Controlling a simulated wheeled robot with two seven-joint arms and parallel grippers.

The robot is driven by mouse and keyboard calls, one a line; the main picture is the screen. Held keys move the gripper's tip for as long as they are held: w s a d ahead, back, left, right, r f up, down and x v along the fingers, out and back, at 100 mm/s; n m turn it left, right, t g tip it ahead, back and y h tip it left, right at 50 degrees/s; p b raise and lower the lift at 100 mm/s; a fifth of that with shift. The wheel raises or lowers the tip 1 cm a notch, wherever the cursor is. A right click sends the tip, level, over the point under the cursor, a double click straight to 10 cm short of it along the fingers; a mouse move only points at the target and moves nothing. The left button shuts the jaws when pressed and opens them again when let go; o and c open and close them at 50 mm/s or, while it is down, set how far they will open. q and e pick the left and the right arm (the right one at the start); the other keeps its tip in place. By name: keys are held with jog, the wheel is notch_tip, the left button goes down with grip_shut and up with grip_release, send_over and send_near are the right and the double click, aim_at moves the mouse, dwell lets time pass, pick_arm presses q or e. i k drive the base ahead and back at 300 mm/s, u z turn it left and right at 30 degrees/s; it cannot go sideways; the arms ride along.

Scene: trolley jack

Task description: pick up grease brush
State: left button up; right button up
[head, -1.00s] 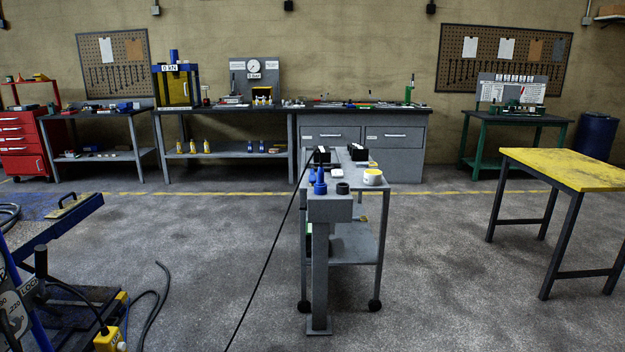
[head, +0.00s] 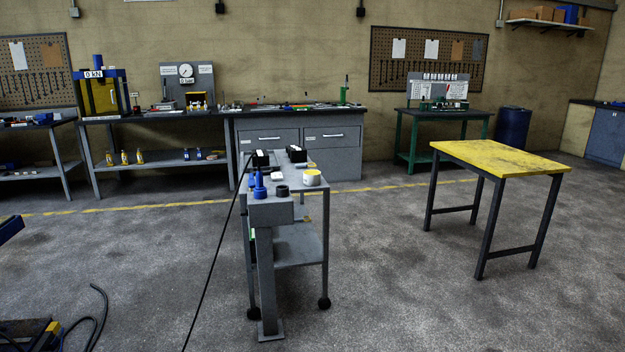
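I cannot make out a grease brush for certain in the head view; the small items on the far benches are too small to tell apart. A grey trolley (head: 287,245) stands near the middle. On its top are a yellow-and-white tub (head: 312,177), blue bottle-shaped items (head: 260,186), a dark round cup (head: 282,191), a white item (head: 279,171) and black blocks (head: 297,154). Neither of my grippers is in view.
A long dark-topped workbench (head: 300,113) with small tools stands against the back wall. A yellow-topped table (head: 500,157) stands at the right and a green bench (head: 436,115) behind it. Black cables (head: 95,315) lie on the floor at lower left. Floor between trolley and yellow table is clear.

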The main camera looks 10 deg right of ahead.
aim_at(251, 182)
jog(key=z, duration=0.35)
jog(key=k, duration=0.45)
jog(key=z, duration=0.85)
jog(key=k, duration=0.75)
jog(key=z, duration=0.65)
jog(key=i, duration=2.6)
jog(key=u, duration=0.85)
jog(key=i, duration=2.4)
jog(key=u, duration=1.2)
